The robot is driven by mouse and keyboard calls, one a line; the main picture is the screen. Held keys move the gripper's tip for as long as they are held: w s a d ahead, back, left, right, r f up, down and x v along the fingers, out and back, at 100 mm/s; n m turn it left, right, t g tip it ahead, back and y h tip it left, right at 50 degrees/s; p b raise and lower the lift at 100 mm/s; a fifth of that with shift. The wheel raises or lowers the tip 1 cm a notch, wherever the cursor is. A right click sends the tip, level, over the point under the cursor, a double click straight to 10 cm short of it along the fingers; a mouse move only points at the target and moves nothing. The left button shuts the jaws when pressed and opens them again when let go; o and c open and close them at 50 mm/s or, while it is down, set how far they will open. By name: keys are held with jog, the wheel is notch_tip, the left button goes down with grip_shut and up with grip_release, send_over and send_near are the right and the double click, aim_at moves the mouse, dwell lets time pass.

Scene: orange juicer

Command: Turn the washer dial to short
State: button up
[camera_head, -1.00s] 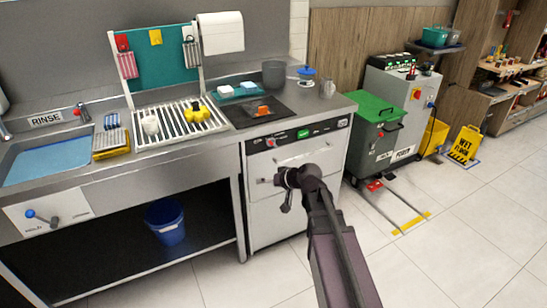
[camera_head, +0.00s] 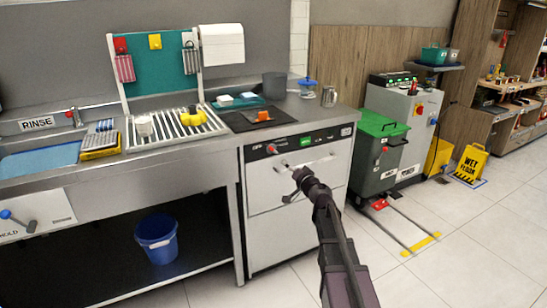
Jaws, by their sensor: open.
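The washer (camera_head: 265,225) is a white under-counter machine with a black control strip along its top front edge. A small red dial (camera_head: 271,148) sits on the left part of the strip, beside a lit green display (camera_head: 305,141). The dial's markings are too small to read. My gripper (camera_head: 289,199) is open, in front of the washer's upper front, below and a little right of the dial and apart from it. My arm comes in from the bottom right. A bar handle (camera_head: 318,162) runs across the washer front, partly near my wrist.
A sink counter (camera_head: 110,172) with a dish rack (camera_head: 168,128) stands left of the washer, with a blue bucket (camera_head: 157,238) below. A green-lidded bin (camera_head: 380,150) stands to the right. The tiled floor in front is clear.

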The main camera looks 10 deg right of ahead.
aim_at(273, 150)
dwell(0.3)
jog(key=x, duration=1.3)
jog(key=shift+w+a, duration=0.15)
jog(key=shift+w, duration=0.2)
jog(key=c, duration=1.2)
